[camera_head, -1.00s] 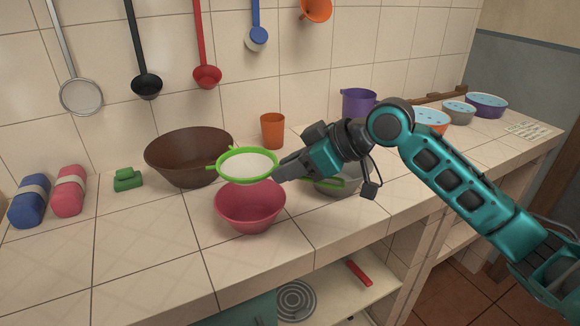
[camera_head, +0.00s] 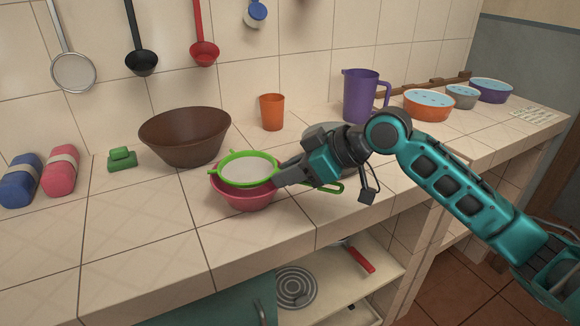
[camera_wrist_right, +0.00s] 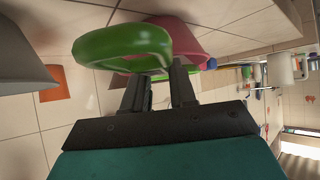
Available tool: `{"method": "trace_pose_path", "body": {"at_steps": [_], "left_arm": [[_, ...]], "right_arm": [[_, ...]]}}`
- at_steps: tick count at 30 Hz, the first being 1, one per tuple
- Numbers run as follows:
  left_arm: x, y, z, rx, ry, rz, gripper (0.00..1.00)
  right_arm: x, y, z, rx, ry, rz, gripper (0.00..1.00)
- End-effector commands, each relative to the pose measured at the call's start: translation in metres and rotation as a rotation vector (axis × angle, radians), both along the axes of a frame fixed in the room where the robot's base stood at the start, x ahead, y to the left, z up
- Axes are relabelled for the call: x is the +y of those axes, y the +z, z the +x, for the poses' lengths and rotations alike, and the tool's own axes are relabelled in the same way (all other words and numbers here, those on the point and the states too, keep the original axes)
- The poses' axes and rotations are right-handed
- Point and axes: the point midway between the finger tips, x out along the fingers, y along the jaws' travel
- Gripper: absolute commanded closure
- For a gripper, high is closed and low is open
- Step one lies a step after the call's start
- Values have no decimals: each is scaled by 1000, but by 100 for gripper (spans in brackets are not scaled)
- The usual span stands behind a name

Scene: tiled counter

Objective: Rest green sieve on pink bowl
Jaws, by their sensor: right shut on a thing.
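The green sieve (camera_head: 247,170) has a pale mesh and a green rim. It sits over the mouth of the pink bowl (camera_head: 245,197), level or nearly so; whether the rim bears on the bowl I cannot tell. The bowl stands upright on the counter. My right gripper (camera_head: 283,178) is shut on the green sieve at its handle side, with part of the handle showing beyond the wrist. In the right wrist view, the green handle (camera_wrist_right: 125,45) lies in front of the fingers (camera_wrist_right: 160,90), with the pink bowl (camera_wrist_right: 185,35) behind it. My left gripper is not in view.
A brown bowl (camera_head: 185,137) stands behind the pink bowl, with an orange cup (camera_head: 272,112) and purple jug (camera_head: 361,97) further right. A grey bowl (camera_head: 322,130) is partly hidden behind my right wrist. The counter front left is clear.

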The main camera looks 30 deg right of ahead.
Motion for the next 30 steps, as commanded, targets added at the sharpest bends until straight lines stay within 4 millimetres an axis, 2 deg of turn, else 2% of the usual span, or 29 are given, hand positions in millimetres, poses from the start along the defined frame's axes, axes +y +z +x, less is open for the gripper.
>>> {"method": "trace_pose_path", "body": {"at_steps": [12,13,21,30], "left_arm": [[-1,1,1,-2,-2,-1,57],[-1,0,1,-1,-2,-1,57],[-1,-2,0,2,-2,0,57],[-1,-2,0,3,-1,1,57]], "right_arm": [[0,-4,0,7,0,-3,100],[0,-4,0,7,0,-3,72],[0,-4,0,6,0,-2,46],[-1,-2,-1,5,0,-2,44]]}}
